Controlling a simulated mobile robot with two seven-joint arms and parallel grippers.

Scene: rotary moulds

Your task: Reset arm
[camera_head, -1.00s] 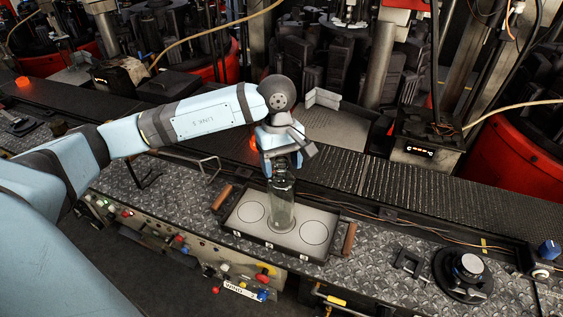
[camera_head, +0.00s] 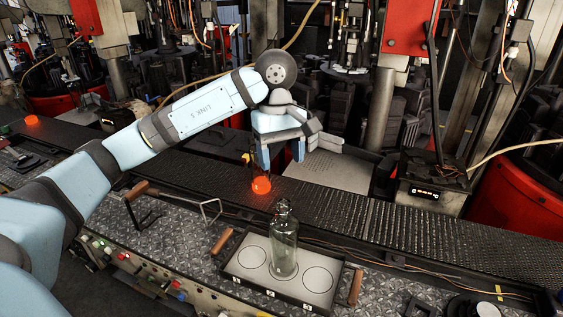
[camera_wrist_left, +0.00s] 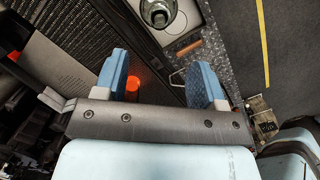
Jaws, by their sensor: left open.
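My left gripper (camera_head: 283,158) is open and empty. In the head view it hangs above the conveyor, up and behind the glass bottle. A clear glass bottle (camera_head: 284,243) stands upright on the middle circle of a tray (camera_head: 228,268) with marked circles and wooden handles. In the left wrist view the open fingers of the left gripper (camera_wrist_left: 168,82) show with nothing between them, and the bottle (camera_wrist_left: 158,14) is at the top edge, apart from them. My right gripper is not in view.
A dark conveyor (camera_head: 345,222) runs behind the tray, with a glowing orange piece (camera_head: 261,186) beneath the left gripper. Another orange piece (camera_head: 32,120) lies at the far left. Dark machinery and red housings (camera_head: 518,170) stand behind. A wire stand (camera_head: 211,211) is left of the tray.

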